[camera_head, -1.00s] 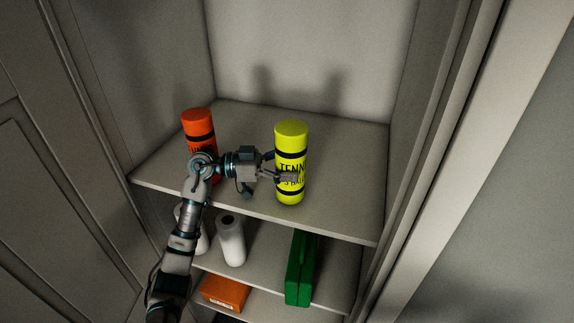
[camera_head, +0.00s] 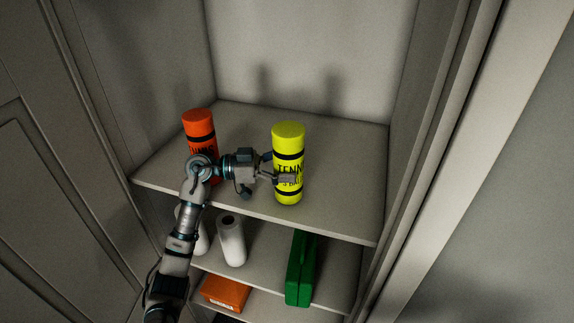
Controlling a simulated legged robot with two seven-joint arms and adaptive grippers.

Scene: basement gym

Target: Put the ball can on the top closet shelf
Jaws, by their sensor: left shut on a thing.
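The yellow-green ball can (camera_head: 289,150), with black bands and tennis lettering, is upright at the front middle of the top closet shelf (camera_head: 335,170). I cannot tell whether its base touches the shelf or is just above it. My left gripper (camera_head: 283,178) reaches in from the left and is shut on the lower half of the can, with a finger across its front. My right gripper is not in view.
An orange can (camera_head: 199,128) stands on the same shelf at the left, partly behind my left arm. Lower shelves hold white rolls (camera_head: 231,240), a green case (camera_head: 300,268) and an orange box (camera_head: 225,292). The top shelf's right side and back are free.

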